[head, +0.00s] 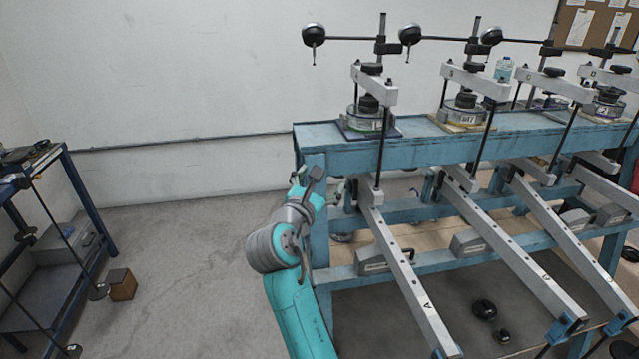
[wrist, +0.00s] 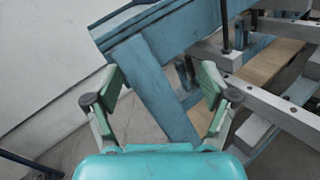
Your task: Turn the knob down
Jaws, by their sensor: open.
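Several black knobs sit on top of the lever frames. The nearest knob (head: 371,68) is on the light-grey crossbar (head: 374,86) of the leftmost frame, and another knob (head: 474,67) is on the second frame. I cannot tell which knob is meant. The wrist view shows no knob clearly. My gripper (wrist: 160,82) is open and empty, its green-padded fingers wide apart. The blue bench leg (wrist: 155,88) shows beyond and between them. In the head view my gripper is at the bench's left end, below the tabletop and well below the knobs.
The blue bench (head: 335,136) carries the lever frames. A long grey lever marked A (head: 405,287) slopes down toward the front. A dark shelf rack (head: 75,180) stands at the left, with a small brown box (head: 122,288) beside it. The floor between is clear.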

